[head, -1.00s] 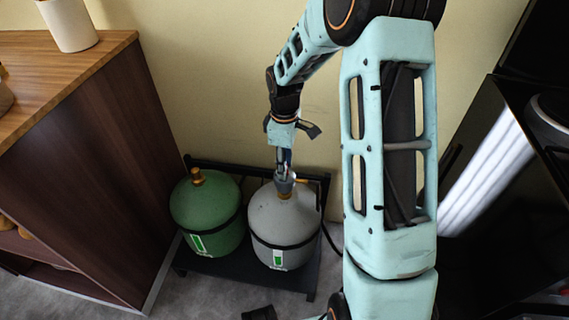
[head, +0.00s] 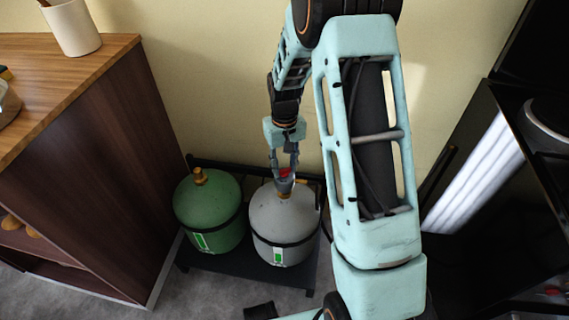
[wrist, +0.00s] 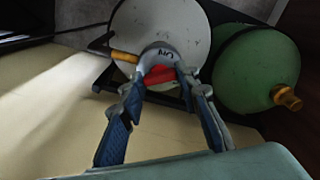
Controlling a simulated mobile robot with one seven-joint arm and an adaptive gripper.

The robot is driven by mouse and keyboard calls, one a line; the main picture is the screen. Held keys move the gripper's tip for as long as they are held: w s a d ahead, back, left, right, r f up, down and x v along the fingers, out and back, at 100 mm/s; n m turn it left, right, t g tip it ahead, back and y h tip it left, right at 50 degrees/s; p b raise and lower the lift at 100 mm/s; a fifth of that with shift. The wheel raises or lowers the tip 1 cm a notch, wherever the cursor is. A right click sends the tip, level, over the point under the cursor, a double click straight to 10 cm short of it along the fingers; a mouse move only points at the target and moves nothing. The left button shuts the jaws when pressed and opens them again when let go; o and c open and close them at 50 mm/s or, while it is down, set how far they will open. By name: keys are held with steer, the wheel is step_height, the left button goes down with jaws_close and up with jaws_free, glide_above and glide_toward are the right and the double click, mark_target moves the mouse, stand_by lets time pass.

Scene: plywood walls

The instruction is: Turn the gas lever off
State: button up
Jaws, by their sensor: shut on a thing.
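The red gas lever (wrist: 160,75) sits on top of a grey regulator (wrist: 165,52) that carries the letters "ON". The regulator is on the grey gas cylinder (head: 278,222), and the lever also shows as a small red patch in the head view (head: 285,171). My gripper (head: 284,176) points down at the regulator. In the wrist view, the fingers of my gripper (wrist: 159,80) stand on both sides of the lever, shut on it. The fingers partly cover the lever's ends.
A green gas cylinder (head: 208,222) with a brass valve stands to the left on the same black stand (head: 227,264). A brown cabinet (head: 95,165) is at the left and a black appliance (head: 470,190) at the right. The yellow wall is close behind.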

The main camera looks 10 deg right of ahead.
mark_target(285, 169)
steer(key=m+p, duration=0.1)
steer(key=m, duration=0.5)
steer(key=shift+p, duration=0.35)
steer(key=shift+m, duration=0.3)
steer(key=o, duration=1.2)
steer(key=shift+c, duration=0.2)
step_height(285, 169, up, 12)
steer(key=shift+r, duration=0.1)
